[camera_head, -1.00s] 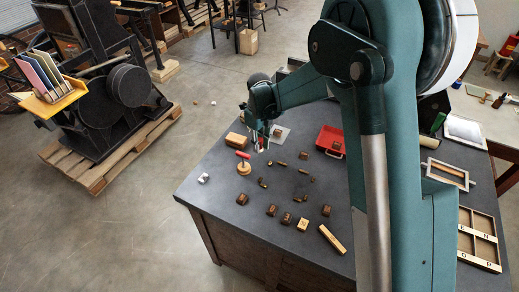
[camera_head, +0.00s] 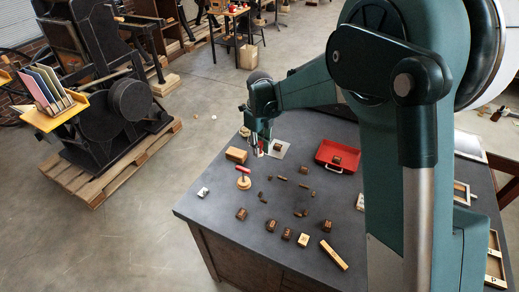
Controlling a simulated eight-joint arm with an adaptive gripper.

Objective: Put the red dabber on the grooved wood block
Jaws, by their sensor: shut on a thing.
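My gripper (camera_head: 260,150) hangs over the far left part of the dark table, fingers down. It is shut on a small red and pale thing (camera_head: 259,153), mostly hidden by the fingers; it may be the red dabber, but it is too small to be sure. A plain light-brown wood block (camera_head: 236,155) lies just left of my gripper; I cannot make out a groove in it. In front of it stands a round wooden base (camera_head: 243,184) with a tilted red cylinder (camera_head: 243,171) above it.
Several small brown blocks and dark pieces lie across the table (camera_head: 215,210). A small wooden piece (camera_head: 245,132) stands at the far left edge. My arm hides the right side.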

